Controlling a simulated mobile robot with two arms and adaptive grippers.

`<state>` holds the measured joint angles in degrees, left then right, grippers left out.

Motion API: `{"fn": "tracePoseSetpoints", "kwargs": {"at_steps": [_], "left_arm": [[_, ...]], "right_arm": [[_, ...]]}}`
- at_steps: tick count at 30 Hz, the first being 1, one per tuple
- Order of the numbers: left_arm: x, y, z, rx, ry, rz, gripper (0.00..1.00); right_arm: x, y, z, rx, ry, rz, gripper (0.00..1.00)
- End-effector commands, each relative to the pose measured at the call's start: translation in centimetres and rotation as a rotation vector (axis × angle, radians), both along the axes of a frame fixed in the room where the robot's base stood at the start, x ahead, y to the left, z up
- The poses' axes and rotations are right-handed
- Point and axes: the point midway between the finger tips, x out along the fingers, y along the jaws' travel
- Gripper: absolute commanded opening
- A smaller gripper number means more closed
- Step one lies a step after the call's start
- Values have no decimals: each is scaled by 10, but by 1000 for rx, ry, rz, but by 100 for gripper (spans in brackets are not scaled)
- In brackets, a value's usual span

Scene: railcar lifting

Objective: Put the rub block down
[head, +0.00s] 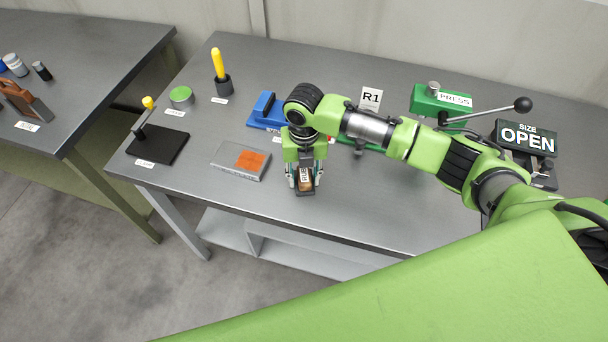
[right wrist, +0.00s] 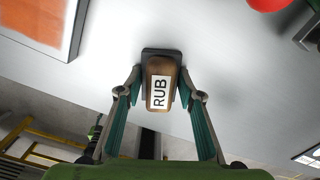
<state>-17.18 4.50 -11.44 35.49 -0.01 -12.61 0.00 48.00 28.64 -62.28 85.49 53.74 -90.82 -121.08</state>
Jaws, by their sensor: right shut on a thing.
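The rub block (head: 306,184) is a small brown block with a dark base and a white label. My right gripper (head: 304,178) points down over the grey table near its front edge and is shut on the block. In the right wrist view, the rub block (right wrist: 160,68) is between the two fingers of the gripper (right wrist: 160,95), and its label reads RUB. I cannot tell whether the block's base touches the table. My left gripper is not in view.
A grey plate with an orange patch (head: 250,160) lies left of the gripper. A black pad (head: 165,146), green tin (head: 181,97), yellow-handled tool (head: 219,66) and blue device (head: 265,108) stand farther left and back. A green press (head: 425,99) and an OPEN sign (head: 527,137) are at right.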

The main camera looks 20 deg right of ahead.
Motion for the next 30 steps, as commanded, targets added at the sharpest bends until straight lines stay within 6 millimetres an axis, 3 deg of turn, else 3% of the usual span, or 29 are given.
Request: {"fn": "tracePoseSetpoints", "kwargs": {"at_steps": [17, 18, 20, 30], "left_arm": [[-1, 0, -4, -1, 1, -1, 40], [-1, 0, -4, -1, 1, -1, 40], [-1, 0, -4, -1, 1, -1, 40], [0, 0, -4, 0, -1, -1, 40]], "right_arm": [[-3, 0, -16, 0, 6, -1, 14], [-3, 0, -17, 0, 8, -1, 37], [-4, 0, -17, 0, 9, -1, 51], [-4, 0, -16, -1, 9, 1, 51]]}}
